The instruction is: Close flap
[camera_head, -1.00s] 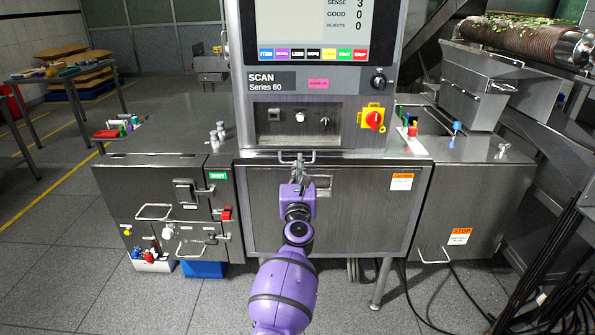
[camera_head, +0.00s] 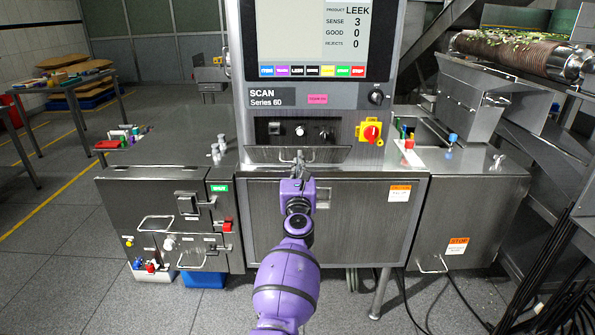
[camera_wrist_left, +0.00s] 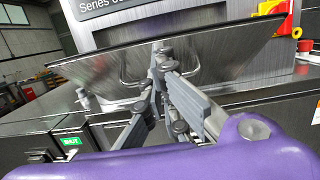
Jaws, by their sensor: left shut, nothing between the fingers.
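The flap (camera_head: 262,154) is a grey metal plate with a U-shaped handle on the front of the scanner, below the knob panel. It stands tilted partway up, with a gap between its upper edge and the scanner. In the left wrist view the flap (camera_wrist_left: 215,62) spans the picture as a slanted plate. My left gripper (camera_head: 299,160) is in front of it, shut and empty. In the left wrist view its fingertips (camera_wrist_left: 161,50) are at the flap's outer face, between the handle's sides; whether they touch it I cannot tell. My right gripper is not in view.
The scanner's screen (camera_head: 312,35) rises above the flap. A red knob on a yellow plate (camera_head: 370,132) is right of it. A lower front panel (camera_head: 345,222) is below. Steel cabinets stand left (camera_head: 150,195) and right (camera_head: 490,215); black cables (camera_head: 540,270) hang at the right.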

